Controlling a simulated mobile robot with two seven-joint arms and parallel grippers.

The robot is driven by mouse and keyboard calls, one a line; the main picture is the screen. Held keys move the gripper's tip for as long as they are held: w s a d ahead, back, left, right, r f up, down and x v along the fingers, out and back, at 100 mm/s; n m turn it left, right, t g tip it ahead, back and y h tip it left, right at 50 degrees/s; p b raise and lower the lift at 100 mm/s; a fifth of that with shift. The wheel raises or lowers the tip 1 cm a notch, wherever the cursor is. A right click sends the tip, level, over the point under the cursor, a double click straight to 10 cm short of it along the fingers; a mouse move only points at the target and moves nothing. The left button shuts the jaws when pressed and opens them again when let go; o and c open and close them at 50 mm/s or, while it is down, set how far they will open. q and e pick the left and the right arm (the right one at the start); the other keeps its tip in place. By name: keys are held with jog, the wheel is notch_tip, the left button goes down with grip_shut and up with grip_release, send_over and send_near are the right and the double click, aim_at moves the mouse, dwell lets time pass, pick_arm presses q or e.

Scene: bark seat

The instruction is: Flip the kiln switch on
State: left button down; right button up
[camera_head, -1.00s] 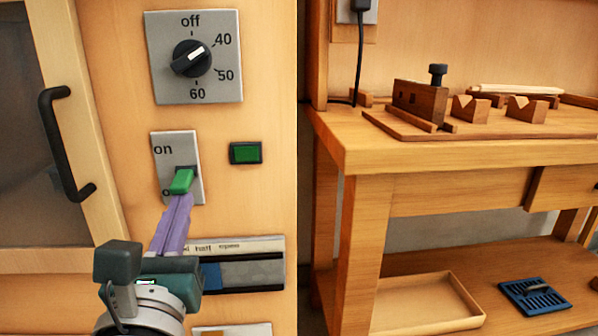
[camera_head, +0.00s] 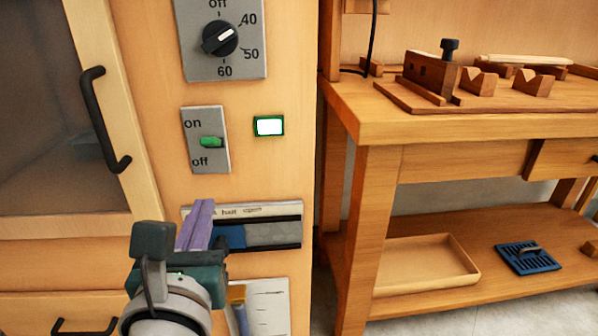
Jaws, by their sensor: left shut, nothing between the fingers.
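The kiln switch is a green lever (camera_head: 211,142) on a grey plate (camera_head: 207,166) marked "on" above and "off" below, on the wooden cabinet front. The lever shows between the two words and stands higher on its plate than before. The indicator (camera_head: 269,126) to its right is lit white within a green frame. My left gripper (camera_head: 203,206) is shut and empty, its purple fingers below the switch plate and apart from it, in front of the slider panel. My right gripper is not in view.
A dial (camera_head: 220,39) with "off", 40, 50 and 60 is above the switch. A black door handle (camera_head: 105,120) is at left. Below is a slider panel (camera_head: 272,236). A wooden workbench (camera_head: 420,125) with wooden blocks stands at right.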

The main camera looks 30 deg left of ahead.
pick_arm(q)
jog(key=s+d+r, duration=0.2)
jog(key=s+d, duration=0.2)
jog(key=s, duration=0.1)
jog(key=shift+s+r+p, duration=0.15)
jog(key=shift+r+p, duration=0.05)
jog(key=shift+p, duration=0.1)
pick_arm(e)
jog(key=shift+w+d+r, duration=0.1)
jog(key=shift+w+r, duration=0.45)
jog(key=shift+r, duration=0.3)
